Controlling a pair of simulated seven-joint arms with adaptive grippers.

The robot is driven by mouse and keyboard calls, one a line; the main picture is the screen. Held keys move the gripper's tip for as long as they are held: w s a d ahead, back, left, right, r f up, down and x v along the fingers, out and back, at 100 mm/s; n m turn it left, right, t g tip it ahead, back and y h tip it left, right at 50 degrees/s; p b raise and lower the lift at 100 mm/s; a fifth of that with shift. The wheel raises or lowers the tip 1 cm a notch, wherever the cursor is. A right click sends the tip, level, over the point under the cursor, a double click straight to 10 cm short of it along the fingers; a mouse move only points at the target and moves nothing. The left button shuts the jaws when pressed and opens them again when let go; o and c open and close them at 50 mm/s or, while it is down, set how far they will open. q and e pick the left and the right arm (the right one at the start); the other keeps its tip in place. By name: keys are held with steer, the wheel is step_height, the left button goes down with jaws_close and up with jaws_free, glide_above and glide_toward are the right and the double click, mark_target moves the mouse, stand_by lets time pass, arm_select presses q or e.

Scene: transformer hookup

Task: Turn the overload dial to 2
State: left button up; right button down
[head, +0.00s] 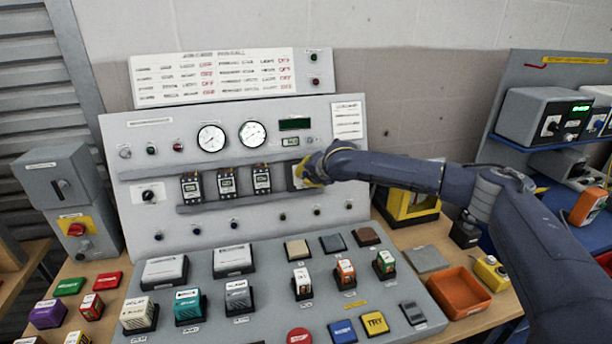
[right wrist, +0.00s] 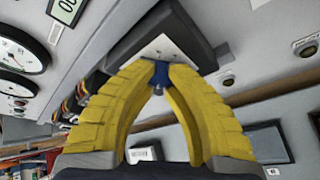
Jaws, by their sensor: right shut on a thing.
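The overload unit is a dark box with a pale face on the upright panel, right of the contactors. In the right wrist view the box (right wrist: 166,45) sits just beyond my fingertips. A small blue dial (right wrist: 160,72) on its face is between the tips of my right gripper (right wrist: 158,82), which is shut on it. In the head view my right gripper (head: 312,172) is at the box and covers most of it, so the dial and its setting cannot be read. My left gripper is in neither view.
Several contactors (head: 227,181) stand in a row left of my right gripper. Two round gauges (head: 252,133) are above. The sloped desk (head: 262,300) below holds many blocks. An orange tray (head: 458,292) and a yellow stand (head: 410,205) are at right.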

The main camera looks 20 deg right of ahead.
steer(key=shift+s+a+f, duration=0.2)
steer(key=shift+a+f, duration=0.05)
steer(key=shift+a, duration=0.15)
steer(key=c, duration=1.6)
jaws_free()
steer(key=o, duration=0.5)
steer(key=shift+w+d+r, duration=0.15)
steer(key=shift+d, duration=0.05)
steer(key=v, duration=1.2)
